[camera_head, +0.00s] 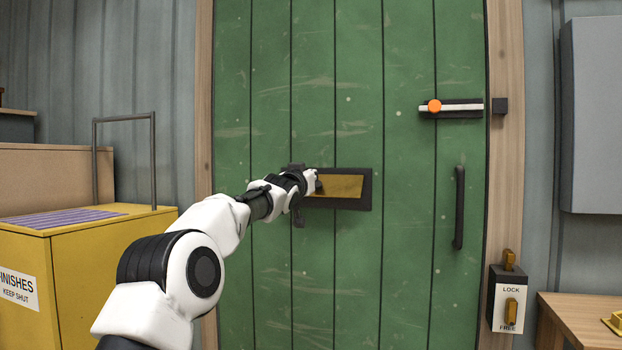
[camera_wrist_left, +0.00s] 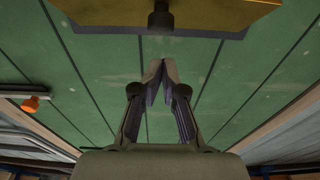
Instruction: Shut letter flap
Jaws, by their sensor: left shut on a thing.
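The green door (camera_head: 400,60) fills the middle of the head view. Its letter slot has a black frame (camera_head: 367,190) and a brass flap (camera_head: 343,187). My left gripper (camera_head: 314,181) is at the flap's left end and hides part of it. In the left wrist view the brass flap (camera_wrist_left: 220,15) shows at the top, with a dark knob (camera_wrist_left: 160,16) in front of it. There my left fingertips (camera_wrist_left: 162,70) are together, below the knob in the picture. What they grip is hidden. The flap's exact angle is unclear. My right gripper is not in view.
A bolt with an orange knob (camera_head: 434,105) and a black pull handle (camera_head: 459,208) are on the door's right side. A lock/free switch (camera_head: 508,305) is on the right post. A yellow cabinet (camera_head: 90,270) stands left, and a wooden table (camera_head: 580,318) right.

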